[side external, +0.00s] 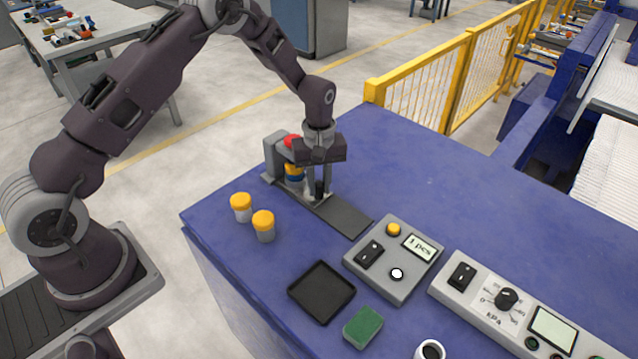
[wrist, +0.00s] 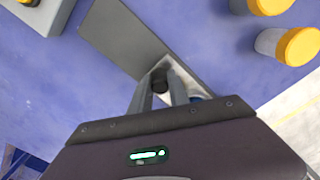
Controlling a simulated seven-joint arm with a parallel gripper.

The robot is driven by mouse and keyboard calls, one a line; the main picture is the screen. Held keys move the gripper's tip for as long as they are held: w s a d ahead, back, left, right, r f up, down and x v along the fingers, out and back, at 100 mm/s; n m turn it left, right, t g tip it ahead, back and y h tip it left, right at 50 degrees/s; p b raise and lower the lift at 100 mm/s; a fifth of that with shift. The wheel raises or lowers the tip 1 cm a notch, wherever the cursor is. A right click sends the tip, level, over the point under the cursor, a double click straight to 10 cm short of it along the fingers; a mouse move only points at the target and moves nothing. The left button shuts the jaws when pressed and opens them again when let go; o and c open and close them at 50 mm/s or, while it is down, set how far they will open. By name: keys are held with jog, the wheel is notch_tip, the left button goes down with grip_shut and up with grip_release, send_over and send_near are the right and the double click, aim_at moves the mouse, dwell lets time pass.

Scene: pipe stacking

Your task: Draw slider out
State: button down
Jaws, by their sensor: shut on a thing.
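The slider is a flat dark-grey plate (side external: 345,215) that extends from the foot of a grey stacking fixture (side external: 273,155) on the blue table. A black knob (wrist: 159,80) stands on the slider's lighter end. My gripper (side external: 318,192) points straight down, and its fingers are shut on this knob. In the wrist view the fingers (wrist: 160,92) sit on both sides of the knob. Red, yellow and blue pieces (side external: 293,170) are stacked at the fixture behind my gripper, partly hidden by it.
Two yellow-capped pieces (side external: 263,225) stand near the table's left edge. A black tray (side external: 321,292), a green sponge (side external: 363,327) and a gauge panel (side external: 505,305) are in front. The table's back is clear.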

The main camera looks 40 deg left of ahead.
jog(key=shift+d, duration=0.1)
jog(key=d, duration=1.1)
jog(key=shift+d, duration=0.25)
jog(key=c, duration=1.3)
grip_release()
jog(key=shift+d, duration=0.1)
jog(key=shift+c, duration=0.2)
jog(key=shift+o, duration=0.4)
jog(key=shift+r, duration=0.1)
notch_tip(320, 180, up, 7)
